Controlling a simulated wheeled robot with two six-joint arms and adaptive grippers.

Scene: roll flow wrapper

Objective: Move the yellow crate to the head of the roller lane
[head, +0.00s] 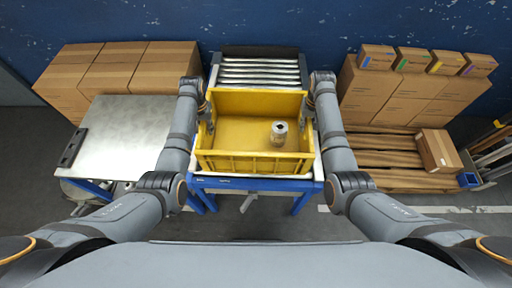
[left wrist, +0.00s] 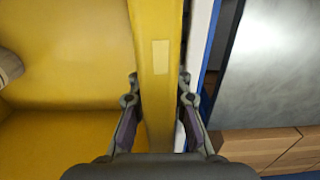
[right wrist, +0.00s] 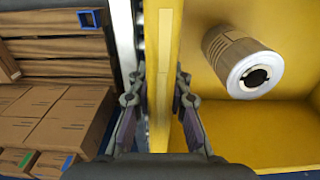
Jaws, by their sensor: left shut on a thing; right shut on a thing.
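The yellow crate (head: 252,163) sits at the near part of the roller lane (head: 259,72), over its blue frame. One metal cylinder (head: 279,133) stands inside the crate, right of its middle; it also shows in the right wrist view (right wrist: 243,62). My left gripper (head: 203,110) is shut on the crate's left wall, with a finger on each side of the wall (left wrist: 156,60) in the left wrist view. My right gripper (head: 306,108) is shut on the crate's right wall, likewise straddling the wall (right wrist: 164,60) in the right wrist view. The lane under the crate is hidden.
A metal-topped table (head: 125,136) stands close on the left, with cardboard boxes (head: 120,72) behind it. On the right, more boxes (head: 405,95) with small cartons on top stand on a wooden pallet (head: 385,160). Bare rollers show beyond the crate, before the blue wall.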

